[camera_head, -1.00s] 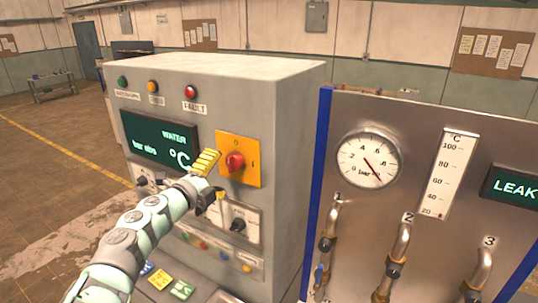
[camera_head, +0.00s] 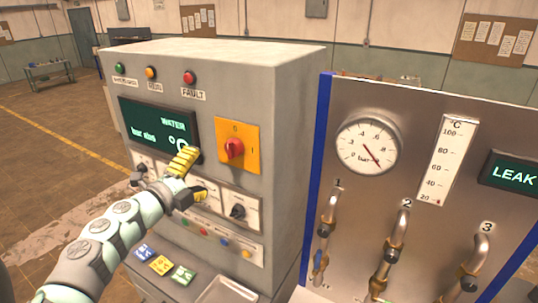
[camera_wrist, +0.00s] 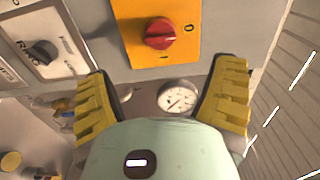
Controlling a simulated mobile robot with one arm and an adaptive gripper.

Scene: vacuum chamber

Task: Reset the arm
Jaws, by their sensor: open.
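My gripper (camera_head: 190,175) is in front of the grey control cabinet (camera_head: 275,130), to the lower left of the red rotary switch (camera_head: 234,148) on its yellow plate (camera_head: 253,155). It is open and nothing is between its fingers. In the wrist view my gripper (camera_wrist: 165,100) shows two yellow ribbed fingers spread apart, with the red switch (camera_wrist: 160,33) beyond them and apart from them. The gripper covers part of the lower right of the green WATER display (camera_head: 150,125).
A metal panel (camera_head: 430,135) with a round gauge (camera_head: 368,147), a thermometer scale and numbered pipes stands to the right. Below the cabinet face are colored tags (camera_head: 160,264) and a metal tray (camera_head: 228,292). Open floor (camera_head: 50,150) lies at the left.

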